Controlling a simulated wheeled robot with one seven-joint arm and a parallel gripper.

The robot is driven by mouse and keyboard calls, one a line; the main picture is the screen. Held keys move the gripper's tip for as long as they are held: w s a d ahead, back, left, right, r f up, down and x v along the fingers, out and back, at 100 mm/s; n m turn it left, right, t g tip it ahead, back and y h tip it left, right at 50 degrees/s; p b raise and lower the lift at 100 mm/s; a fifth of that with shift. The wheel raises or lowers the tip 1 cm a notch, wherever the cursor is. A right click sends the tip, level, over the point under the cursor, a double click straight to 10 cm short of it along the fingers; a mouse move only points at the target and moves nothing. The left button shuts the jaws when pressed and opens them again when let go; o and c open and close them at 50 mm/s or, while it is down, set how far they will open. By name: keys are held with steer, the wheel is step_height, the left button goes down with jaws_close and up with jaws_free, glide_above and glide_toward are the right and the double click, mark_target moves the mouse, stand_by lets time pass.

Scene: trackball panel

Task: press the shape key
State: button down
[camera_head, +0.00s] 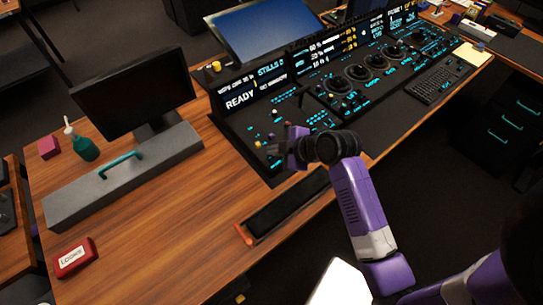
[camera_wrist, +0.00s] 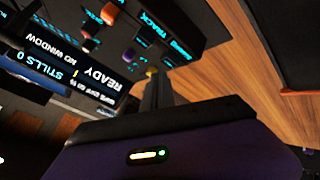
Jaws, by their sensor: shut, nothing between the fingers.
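The dark control panel (camera_head: 290,178) has several cyan-lit keys on its left section in the head view. My gripper (camera_head: 284,152) is over that section, at its near left part. In the wrist view my gripper (camera_wrist: 153,80) is shut and empty, its fingertips close to the panel face and a small yellow spot. Lit labels, one reading TRACK, show just beyond the fingertips. The shape key cannot be picked out for sure; its label is too small to read. Whether the fingertips touch the panel cannot be told.
A display strip (camera_head: 240,98) reading READY stands behind the keys. A monitor (camera_head: 132,92), a grey bar with a teal handle (camera_head: 120,163), a green bottle (camera_head: 84,147) and a red LOOKS box (camera_head: 75,258) are on the left. Bare wood lies between.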

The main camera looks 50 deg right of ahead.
mark_target(274, 159)
steer(key=shift+f, duration=0.1)
stand_by(0.3)
steer(key=shift+f, duration=0.3)
steer(key=shift+f+b, duration=0.55)
steer(key=shift+f, duration=0.05)
stand_by(0.7)
stand_by(0.3)
steer(key=shift+r+p, duration=0.9)
steer(key=shift+r, duration=0.1)
step_height(274, 159, up, 5)
steer(key=p, duration=0.4)
stand_by(0.8)
